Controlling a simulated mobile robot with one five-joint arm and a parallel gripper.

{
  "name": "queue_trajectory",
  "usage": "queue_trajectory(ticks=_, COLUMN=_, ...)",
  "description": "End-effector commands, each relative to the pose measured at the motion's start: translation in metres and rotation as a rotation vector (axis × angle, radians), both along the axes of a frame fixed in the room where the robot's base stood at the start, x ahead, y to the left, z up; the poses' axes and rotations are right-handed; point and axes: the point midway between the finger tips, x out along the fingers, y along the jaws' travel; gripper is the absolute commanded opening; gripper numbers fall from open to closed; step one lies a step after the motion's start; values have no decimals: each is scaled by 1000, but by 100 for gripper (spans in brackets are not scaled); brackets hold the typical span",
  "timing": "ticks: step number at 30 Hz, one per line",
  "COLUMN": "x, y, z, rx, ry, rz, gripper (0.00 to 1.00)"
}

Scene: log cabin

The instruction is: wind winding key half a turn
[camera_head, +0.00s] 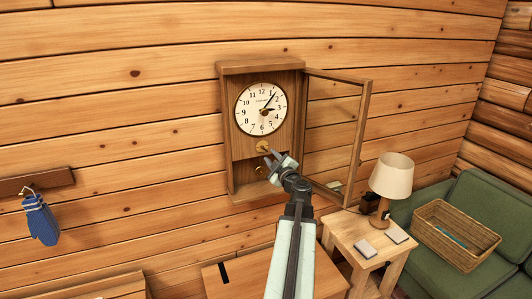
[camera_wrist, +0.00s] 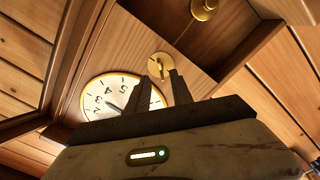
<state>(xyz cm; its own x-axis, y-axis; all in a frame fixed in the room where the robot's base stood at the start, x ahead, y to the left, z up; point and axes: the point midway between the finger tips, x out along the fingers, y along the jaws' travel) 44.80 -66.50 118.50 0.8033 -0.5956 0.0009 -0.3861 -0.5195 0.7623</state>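The brass winding key (camera_head: 262,146) is on the front of the wooden wall clock (camera_head: 227,130), just below its white dial (camera_head: 253,117). It also shows in the wrist view (camera_wrist: 158,65), where the clock appears upside down. My gripper (camera_head: 270,156) reaches up to the key from below right. In the wrist view the two dark fingers of my gripper (camera_wrist: 160,76) stand apart, one on each side of the key's lower end. A gap shows between them; I cannot tell whether they touch the key.
The clock's glass door (camera_head: 335,130) stands open to the right. A brass pendulum bob (camera_wrist: 203,9) hangs below the key. A wooden side table (camera_head: 350,232) with a lamp (camera_head: 392,176), a green sofa (camera_head: 485,205) with a basket (camera_head: 428,236), and a blue mitt (camera_head: 41,221) are around.

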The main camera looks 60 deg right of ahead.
Motion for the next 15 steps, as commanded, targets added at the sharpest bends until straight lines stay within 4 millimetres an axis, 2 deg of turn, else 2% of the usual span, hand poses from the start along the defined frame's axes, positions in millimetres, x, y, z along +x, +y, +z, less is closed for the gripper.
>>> queue_trajectory(ticks=3, x=21, y=-16, z=0, rx=0, ry=0, rz=4, gripper=27)
queue_trajectory(ticks=7, x=40, y=-29, z=0, rx=0, ry=0, rz=3, gripper=27)
queue_trajectory(ticks=10, x=46, y=-33, z=0, rx=0, ry=0, rz=3, gripper=27)
queue_trajectory(ticks=15, x=46, y=-32, z=0, rx=0, ry=0, rz=3, gripper=27)
